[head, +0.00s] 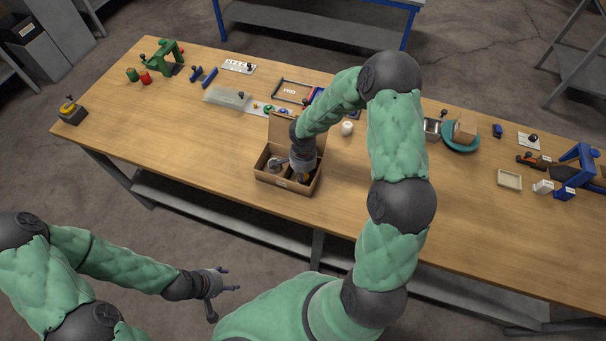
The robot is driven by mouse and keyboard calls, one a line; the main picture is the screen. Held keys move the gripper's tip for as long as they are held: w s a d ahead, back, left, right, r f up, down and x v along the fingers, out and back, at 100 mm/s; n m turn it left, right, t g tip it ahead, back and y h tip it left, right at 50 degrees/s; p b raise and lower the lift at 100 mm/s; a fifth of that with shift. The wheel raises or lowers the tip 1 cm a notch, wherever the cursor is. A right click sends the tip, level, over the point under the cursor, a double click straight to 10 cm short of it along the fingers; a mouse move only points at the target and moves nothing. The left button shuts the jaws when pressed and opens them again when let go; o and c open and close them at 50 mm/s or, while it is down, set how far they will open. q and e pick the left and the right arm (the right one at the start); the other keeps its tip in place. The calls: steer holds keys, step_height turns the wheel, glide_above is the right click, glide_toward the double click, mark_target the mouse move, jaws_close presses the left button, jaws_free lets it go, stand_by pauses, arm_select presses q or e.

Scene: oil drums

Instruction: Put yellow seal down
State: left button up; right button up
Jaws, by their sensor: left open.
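My right gripper (302,168) points down into an open cardboard box (288,185) near the table's front edge. A small yellow-orange thing (304,178) shows at its fingertips, in the right part of the box. It is too small to tell whether this is the yellow seal or whether the fingers are closed on it.
A dark block with a yellow top (71,110) stands at the table's left end. A green press (170,58), a clear sheet (227,97) and a framed tray (292,92) lie along the back. A white cup (347,128) stands right of the box. The front-left tabletop is clear.

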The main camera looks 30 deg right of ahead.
steer(key=shift+o, duration=0.2)
steer(key=shift+r, duration=0.1)
steer(key=shift+r+p, duration=0.3)
step_height(320, 180, up, 12)
steer(key=p, duration=0.1)
steer(key=shift+f, duration=0.25)
